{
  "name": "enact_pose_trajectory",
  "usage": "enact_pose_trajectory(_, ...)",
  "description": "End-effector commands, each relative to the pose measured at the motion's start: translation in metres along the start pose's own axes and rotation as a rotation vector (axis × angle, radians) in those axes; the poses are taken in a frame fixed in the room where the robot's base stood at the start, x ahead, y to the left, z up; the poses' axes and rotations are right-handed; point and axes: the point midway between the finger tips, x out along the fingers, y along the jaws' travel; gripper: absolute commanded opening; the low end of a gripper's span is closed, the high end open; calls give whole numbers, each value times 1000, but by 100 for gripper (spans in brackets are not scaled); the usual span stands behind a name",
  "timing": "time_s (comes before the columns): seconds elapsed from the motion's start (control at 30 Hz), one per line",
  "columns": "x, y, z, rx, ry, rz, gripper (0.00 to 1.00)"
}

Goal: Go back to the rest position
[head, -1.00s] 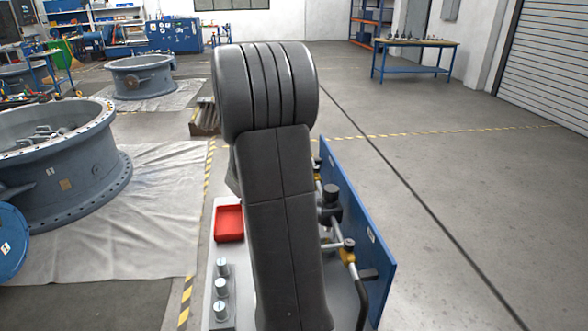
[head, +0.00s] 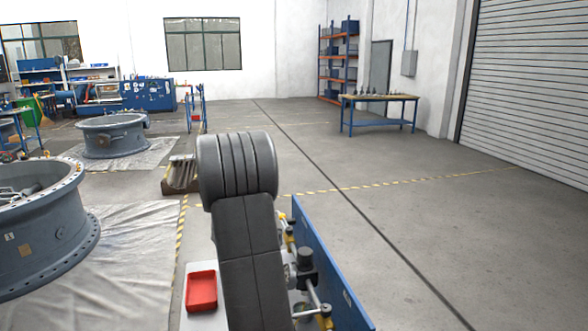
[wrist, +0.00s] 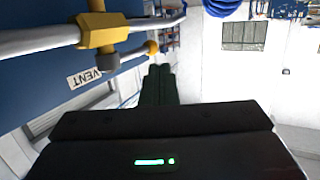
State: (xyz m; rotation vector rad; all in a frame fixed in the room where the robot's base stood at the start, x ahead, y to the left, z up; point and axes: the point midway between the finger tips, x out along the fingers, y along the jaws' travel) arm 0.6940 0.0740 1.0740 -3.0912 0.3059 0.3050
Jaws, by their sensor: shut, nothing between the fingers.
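My gripper (wrist: 160,85) shows in the wrist view as two dark fingers close together beyond the dark gripper body with its green light. It is shut and empty. The fingers point toward the room, with the white wall (wrist: 250,85) behind. In the wrist view a silver pipe with a yellow fitting (wrist: 104,31) and a blue panel with a VENT label (wrist: 86,79) lie to the left of the fingers, with no contact visible. In the head view my dark arm stands in the middle foreground, and my gripper cannot be made out there.
A blue panel (head: 322,265) with pipes and fittings stands right beside my arm. A red tray (head: 201,291) sits at the lower left. Large grey valve bodies (head: 45,235) (head: 112,136) stand on sheets at left. A workbench (head: 378,98) is far off. The right floor is clear.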

Motion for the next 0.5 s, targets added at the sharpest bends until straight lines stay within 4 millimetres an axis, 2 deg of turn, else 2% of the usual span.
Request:
enact_pose_trajectory(0.2, 36, 0, -1, -1, -1, 1, 0)
enact_pose_trajectory(0.5, 60, -1, 0, -1, 0, 0, 0)
